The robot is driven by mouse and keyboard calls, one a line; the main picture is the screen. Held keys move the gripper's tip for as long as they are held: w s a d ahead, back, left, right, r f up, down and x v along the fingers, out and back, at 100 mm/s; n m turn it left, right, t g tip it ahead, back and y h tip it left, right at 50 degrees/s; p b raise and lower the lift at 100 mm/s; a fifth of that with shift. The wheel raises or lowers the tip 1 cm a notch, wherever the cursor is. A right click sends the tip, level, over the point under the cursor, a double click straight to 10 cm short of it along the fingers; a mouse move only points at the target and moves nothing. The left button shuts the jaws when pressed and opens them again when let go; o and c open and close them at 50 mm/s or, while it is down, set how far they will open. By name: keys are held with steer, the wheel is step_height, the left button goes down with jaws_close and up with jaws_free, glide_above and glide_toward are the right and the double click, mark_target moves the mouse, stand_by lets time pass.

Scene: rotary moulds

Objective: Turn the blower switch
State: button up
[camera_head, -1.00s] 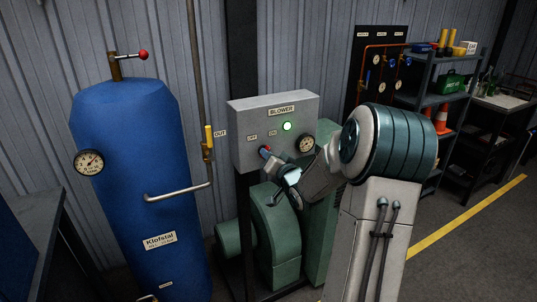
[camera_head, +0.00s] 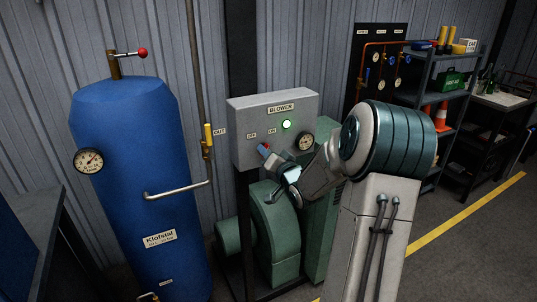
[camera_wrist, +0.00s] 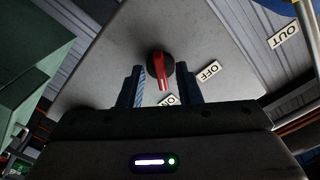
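The blower switch (camera_wrist: 160,72) is a round black knob with a red handle on the grey BLOWER box (camera_head: 292,104). In the wrist view its red handle points toward the ON label (camera_wrist: 168,100), away from the OFF label (camera_wrist: 209,71). My gripper (camera_wrist: 161,85) is open, with one finger on each side of the handle and visible gaps between. In the head view my gripper (camera_head: 266,152) is at the box's lower left front, and it mostly hides the switch. The green lamp (camera_head: 286,124) on the box is lit.
A blue tank (camera_head: 130,190) with a gauge stands left of the box. A green blower (camera_head: 275,235) stands below the box. A dial gauge (camera_head: 306,142) is on the box's right side.

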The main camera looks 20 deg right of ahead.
steer(key=shift+s, duration=0.1)
steer(key=s+b, duration=0.1)
steer(key=s, duration=1.2)
steer(key=shift+s+d+b, duration=0.25)
steer(key=shift+s+b, duration=0.1)
steer(key=shift+w, duration=0.1)
steer(key=s+a+f+n+g, duration=0.2)
steer(key=s+a+n+g, duration=0.1)
steer(key=s+a+g, duration=0.4)
steer(key=s+a+f+n+g, duration=0.2)
steer(key=s+a+n+g, duration=0.2)
steer(key=s+a+g, duration=0.4)
steer(key=s+a, duration=0.3)
steer(key=s, duration=0.2)
steer(key=shift+s+a+n+h, duration=0.15)
steer(key=shift+a+n+h, duration=0.15)
steer(key=shift+a, duration=0.1)
